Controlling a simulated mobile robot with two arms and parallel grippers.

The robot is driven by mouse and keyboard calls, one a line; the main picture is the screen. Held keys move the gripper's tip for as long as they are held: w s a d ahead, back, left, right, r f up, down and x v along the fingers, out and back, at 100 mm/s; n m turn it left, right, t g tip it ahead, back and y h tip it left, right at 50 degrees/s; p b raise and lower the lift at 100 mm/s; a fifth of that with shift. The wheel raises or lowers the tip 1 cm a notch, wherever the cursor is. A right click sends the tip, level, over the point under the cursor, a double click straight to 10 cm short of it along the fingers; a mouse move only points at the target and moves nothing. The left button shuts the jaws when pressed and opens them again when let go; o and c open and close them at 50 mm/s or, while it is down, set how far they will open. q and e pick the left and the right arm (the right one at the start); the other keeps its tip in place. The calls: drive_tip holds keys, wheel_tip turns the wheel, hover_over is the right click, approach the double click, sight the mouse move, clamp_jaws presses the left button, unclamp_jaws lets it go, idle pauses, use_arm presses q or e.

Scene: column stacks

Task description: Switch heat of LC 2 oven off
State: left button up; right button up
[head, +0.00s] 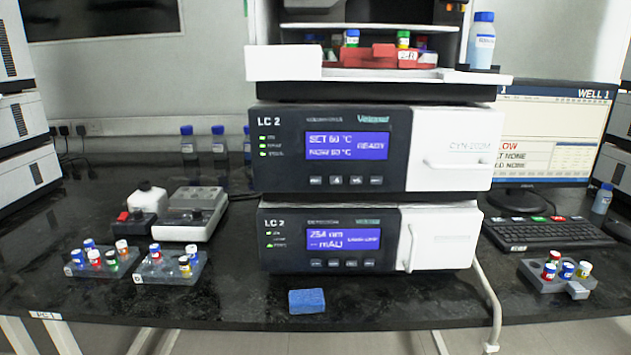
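The LC 2 oven (376,150) is the upper dark-fronted module in the middle stack. Its blue display (346,146) reads "SET 60 °C", "READY" and a second line that looks like "NOW 60 °C". A row of small buttons (345,180) sits below the display, their labels too small to read. Small green lights (262,146) show on its left side. Its white door (455,158) on the right is closed. Neither of my grippers is in view.
The LC 2 detector (368,238) sits directly under the oven. Vial racks (170,268) and a small device (190,222) stand left on the black bench. A blue sponge-like block (307,302) lies in front. A keyboard (548,234), monitor (545,135) and another rack (552,285) are right.

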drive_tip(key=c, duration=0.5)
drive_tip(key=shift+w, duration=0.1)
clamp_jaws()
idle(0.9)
